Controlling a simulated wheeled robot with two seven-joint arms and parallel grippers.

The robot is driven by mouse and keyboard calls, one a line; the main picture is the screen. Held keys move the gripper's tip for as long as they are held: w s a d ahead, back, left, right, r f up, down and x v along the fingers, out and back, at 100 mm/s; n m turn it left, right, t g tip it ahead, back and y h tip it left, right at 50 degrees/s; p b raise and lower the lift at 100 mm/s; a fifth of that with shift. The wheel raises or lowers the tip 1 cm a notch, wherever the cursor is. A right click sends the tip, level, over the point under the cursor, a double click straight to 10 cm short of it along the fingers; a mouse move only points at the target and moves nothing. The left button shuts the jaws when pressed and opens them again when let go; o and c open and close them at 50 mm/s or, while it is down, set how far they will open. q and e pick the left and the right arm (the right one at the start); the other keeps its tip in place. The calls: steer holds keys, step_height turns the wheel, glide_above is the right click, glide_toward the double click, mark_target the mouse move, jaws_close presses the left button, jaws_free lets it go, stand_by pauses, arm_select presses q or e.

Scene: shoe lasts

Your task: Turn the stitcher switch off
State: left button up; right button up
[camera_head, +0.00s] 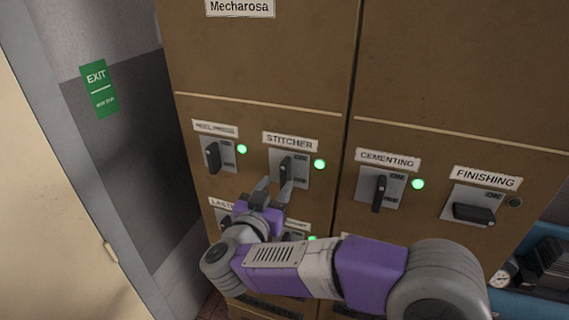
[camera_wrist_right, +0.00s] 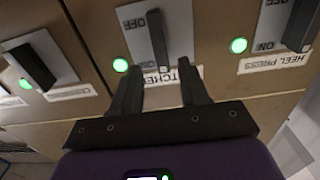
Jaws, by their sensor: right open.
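The stitcher switch (camera_head: 286,167) is a black handle on a grey plate under the STITCHER label (camera_head: 290,141). Its handle stands roughly upright and the green lamp (camera_head: 320,164) beside it is lit. In the right wrist view the stitcher handle (camera_wrist_right: 158,40) shows upside down, with OFF and ON marks on its plate. My right gripper (camera_head: 275,187) is open just in front of and below the switch in the head view. In the right wrist view its two fingers (camera_wrist_right: 160,80) point at the handle from either side, apparently not touching it. My left gripper is not in view.
The brown cabinet also bears the heel press switch (camera_head: 212,156) and cementing switch (camera_head: 379,191), both upright with lit lamps. The finishing switch (camera_head: 474,212) lies sideways with a dark lamp. My right arm hides parts of the lower switches. A green exit sign (camera_head: 99,88) hangs left.

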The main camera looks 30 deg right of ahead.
mark_target(283, 175)
steer(key=x, duration=0.6)
steer(key=shift+w+d+f, duration=0.1)
steer(key=shift+w+d, duration=0.15)
steer(key=shift+w, duration=0.05)
jaws_close()
